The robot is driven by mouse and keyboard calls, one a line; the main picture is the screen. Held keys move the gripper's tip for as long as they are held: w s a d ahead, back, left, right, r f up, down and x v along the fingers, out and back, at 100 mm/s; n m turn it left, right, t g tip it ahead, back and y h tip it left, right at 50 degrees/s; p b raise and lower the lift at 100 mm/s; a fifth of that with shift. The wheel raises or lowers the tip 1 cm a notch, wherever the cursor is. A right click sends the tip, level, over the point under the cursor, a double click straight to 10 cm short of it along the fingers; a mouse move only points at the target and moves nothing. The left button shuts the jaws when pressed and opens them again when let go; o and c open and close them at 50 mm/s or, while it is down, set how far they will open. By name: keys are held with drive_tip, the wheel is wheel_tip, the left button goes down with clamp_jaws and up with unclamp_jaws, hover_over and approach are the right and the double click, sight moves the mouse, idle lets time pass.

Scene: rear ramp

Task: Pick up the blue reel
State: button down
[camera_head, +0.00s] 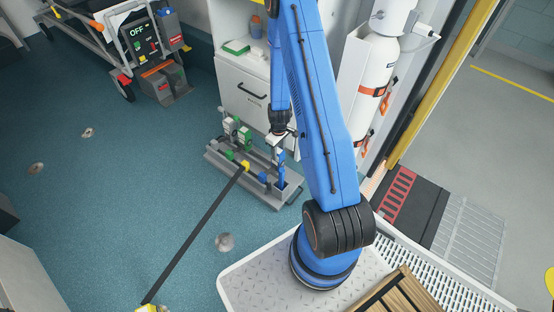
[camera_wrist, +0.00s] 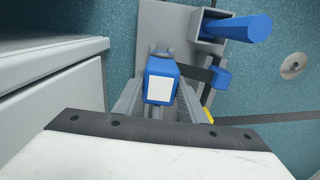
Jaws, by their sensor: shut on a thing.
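The blue reel (camera_wrist: 160,77), a blue block with a white square face, sits between the two grey fingers of my gripper (camera_wrist: 157,95) in the wrist view. The fingers are shut on its sides. In the head view my gripper (camera_head: 279,139) points down over the right part of the grey floor rack (camera_head: 262,194). The reel cannot be made out clearly there. I cannot tell whether it still touches the rack.
A blue post (camera_wrist: 240,28) stands in a square grey socket beside the reel. Green parts (camera_head: 244,136) stand at the rack's left. A dark strap (camera_head: 193,236) crosses the floor. A white cabinet (camera_head: 241,98) stands close behind; open floor lies left.

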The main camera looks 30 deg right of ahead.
drive_tip(key=shift+r, duration=0.1)
wheel_tip(320, 180, up, 10)
drive_tip(key=shift+f, duration=0.1)
idle(0.5)
drive_tip(key=shift+r, duration=1.5)
